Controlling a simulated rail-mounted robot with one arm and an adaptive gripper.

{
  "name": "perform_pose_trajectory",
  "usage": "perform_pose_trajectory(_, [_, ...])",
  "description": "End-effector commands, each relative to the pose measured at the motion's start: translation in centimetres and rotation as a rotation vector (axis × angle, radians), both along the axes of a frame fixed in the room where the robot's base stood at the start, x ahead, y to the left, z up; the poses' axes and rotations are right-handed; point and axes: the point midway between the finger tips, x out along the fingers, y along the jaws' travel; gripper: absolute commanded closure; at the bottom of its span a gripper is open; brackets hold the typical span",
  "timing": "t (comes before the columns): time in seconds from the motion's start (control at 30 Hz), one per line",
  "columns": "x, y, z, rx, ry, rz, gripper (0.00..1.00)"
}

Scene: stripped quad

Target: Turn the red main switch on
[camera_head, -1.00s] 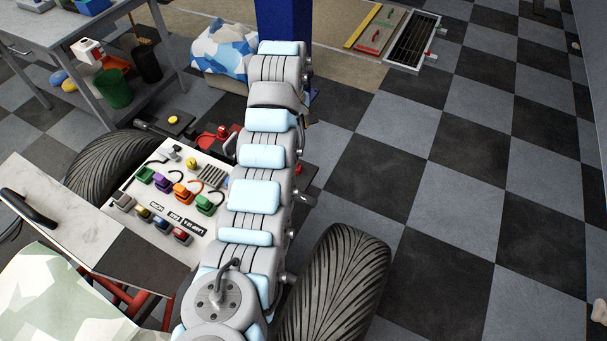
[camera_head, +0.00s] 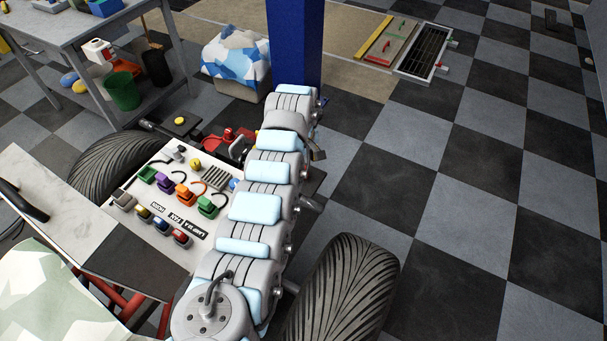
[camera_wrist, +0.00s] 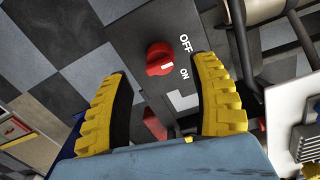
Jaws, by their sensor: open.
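The red main switch (camera_wrist: 160,59) is a round red knob with a white mark, on a dark grey plate in the wrist view. The words OFF and ON stand beside it on the plate. I cannot tell for sure which word the mark points to. My gripper (camera_wrist: 161,68) has two yellow ribbed fingers spread wide apart. In this view the knob lies between and just beyond the fingertips, with no contact visible. In the head view my arm covers the gripper, and I cannot make out the switch there.
A white panel (camera_head: 150,205) with several coloured connectors lies left of my arm. A tyre (camera_head: 345,300) stands at the front right, and another tyre (camera_head: 112,165) at the left. A blue post (camera_head: 295,45) rises behind my arm. Checkered floor (camera_head: 430,200) is open to the right.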

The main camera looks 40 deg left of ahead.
Motion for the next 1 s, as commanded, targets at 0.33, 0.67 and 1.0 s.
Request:
perform_pose_trajectory(0.33, [0.0,-0.1,-3.8,-0.003,0.005,0.0,0.38])
perform_pose_trajectory(0.67, [0.2,0.0,-4.5,0.0,0.0,0.001,0.38])
perform_pose_trajectory(1.0, [0.1,0.0,-4.4,-0.001,0.001,0.0,0.84])
